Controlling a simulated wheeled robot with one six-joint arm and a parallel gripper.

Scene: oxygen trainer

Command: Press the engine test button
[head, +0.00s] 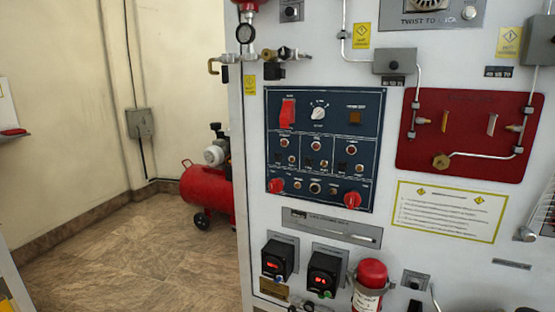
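A dark blue control panel (297,205) is set in the upright face of a white cabinet (250,195). At its upper right is a square amber-brown button (355,118) under a small label, too blurred to read surely; it may be the engine test button. Left of it are a white rotary knob (318,113) and a red switch cover (287,112). My gripper is not in view, and nothing blocks the panel.
Brass valves (285,54) jut out above the panel. Black boxes with red displays (277,260) and a red cylinder (370,276) stick out below. A red plate with pipes (468,135) is at right. A red compressor (207,188) stands behind, left. Open floor (130,250) lies left.

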